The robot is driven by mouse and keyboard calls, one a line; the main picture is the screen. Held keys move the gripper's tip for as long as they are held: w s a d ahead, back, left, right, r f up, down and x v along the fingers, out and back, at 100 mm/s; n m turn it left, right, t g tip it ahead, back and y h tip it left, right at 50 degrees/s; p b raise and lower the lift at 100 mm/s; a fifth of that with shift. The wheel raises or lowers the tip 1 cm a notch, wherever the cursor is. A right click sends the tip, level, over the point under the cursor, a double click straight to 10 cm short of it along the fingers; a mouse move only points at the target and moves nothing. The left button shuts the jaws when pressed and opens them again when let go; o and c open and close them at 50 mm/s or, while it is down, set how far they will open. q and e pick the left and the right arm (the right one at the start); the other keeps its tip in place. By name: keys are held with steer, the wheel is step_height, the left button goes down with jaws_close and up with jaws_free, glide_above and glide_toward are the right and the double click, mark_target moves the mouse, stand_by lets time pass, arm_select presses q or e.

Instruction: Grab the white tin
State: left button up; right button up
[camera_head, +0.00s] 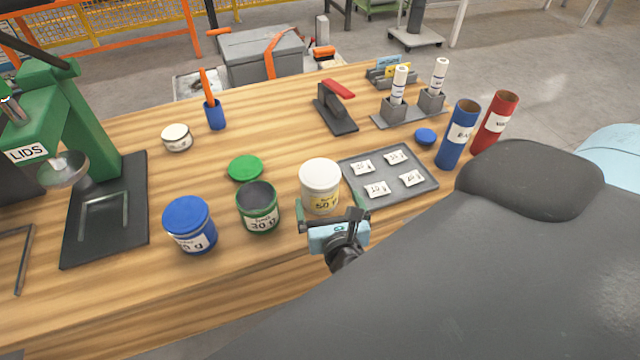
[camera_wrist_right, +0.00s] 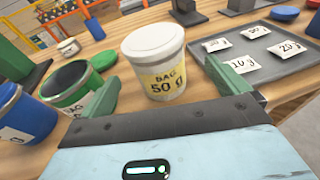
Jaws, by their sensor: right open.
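The white tin (camera_head: 320,186) stands upright on the wooden bench, with its white lid on and a yellow "50 g" label. In the right wrist view the white tin (camera_wrist_right: 157,62) stands ahead, between the directions of the two fingers. My right gripper (camera_head: 332,218) is open and empty at the tin's near side, low by its base. Its green-padded fingers (camera_wrist_right: 160,82) are spread wider than the tin. I cannot tell whether the fingertips reach beside it. My left gripper is not in view.
An open green tin (camera_head: 258,208) and a blue-lidded tin (camera_head: 189,226) stand left of it. A grey tray (camera_head: 432,186) with white sachets lies close at its right. A green lid (camera_head: 245,168) lies behind. A green press (camera_head: 75,120) stands far left.

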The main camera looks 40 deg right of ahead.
steer(key=shift+a+x, duration=0.2)
steer(key=shift+x, duration=3.75)
steer(key=shift+w+a, duration=0.1)
steer(key=shift+c, duration=0.4)
steer(key=c, duration=2)
